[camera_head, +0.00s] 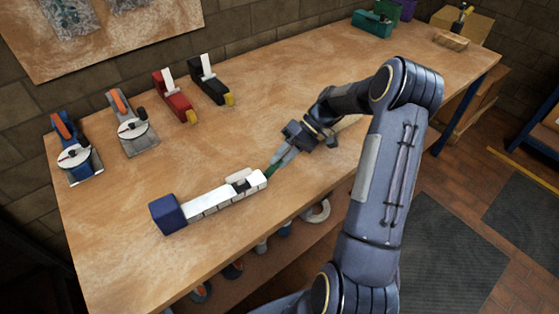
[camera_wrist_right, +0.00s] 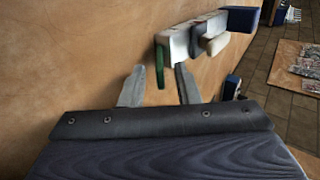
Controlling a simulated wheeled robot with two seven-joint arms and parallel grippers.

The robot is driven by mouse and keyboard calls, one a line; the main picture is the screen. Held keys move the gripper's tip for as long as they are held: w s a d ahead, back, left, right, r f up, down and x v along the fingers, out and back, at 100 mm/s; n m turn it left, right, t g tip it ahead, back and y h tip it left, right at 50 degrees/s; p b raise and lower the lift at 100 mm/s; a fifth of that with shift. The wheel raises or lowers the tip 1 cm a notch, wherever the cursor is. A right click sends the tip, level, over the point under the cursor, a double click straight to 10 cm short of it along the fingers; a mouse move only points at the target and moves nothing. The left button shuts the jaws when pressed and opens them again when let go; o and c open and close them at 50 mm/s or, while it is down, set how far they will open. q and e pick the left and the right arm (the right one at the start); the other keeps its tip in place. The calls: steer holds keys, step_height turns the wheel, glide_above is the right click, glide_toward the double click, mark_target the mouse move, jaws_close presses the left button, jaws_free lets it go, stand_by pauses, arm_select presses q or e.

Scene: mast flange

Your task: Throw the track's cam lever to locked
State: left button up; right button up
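The track (camera_head: 215,202) is a white segmented bar lying on the workbench, with a dark blue block (camera_head: 170,213) at its left end. A pale rounded piece (camera_head: 239,175) sits on it near its right end. A green lever-like part (camera_head: 272,171) is at that right end, partly hidden by my gripper; in the right wrist view this green part (camera_wrist_right: 160,64) shows as a narrow strip. My right gripper (camera_head: 277,162) is at this end of the track. Its fingers are spread, with the green part ahead of the gap between them. My left gripper is not in view.
Several clamp-like tools, including a red one (camera_head: 176,97) and a black one (camera_head: 210,80), stand along the back left. A green box (camera_head: 372,23) and a cardboard box (camera_head: 463,20) are at the far end. The bench middle is clear.

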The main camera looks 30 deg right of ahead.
steer(key=v, duration=0.6)
steer(key=shift+d+r, duration=0.15)
steer(key=shift+d, duration=0.05)
steer(key=s+a+r+t+h, duration=0.1)
steer(key=s+a+r+h, duration=0.3)
steer(key=s+a+r, duration=0.6)
steer(key=s+a+f+m+t+h, duration=0.1)
steer(key=s+a+t, duration=0.3)
steer(key=s+a, duration=0.4)
steer(key=s+h, duration=0.1)
steer(key=s, duration=0.2)
steer(key=shift+s+p, duration=0.3)
steer(key=shift+p, duration=0.05)
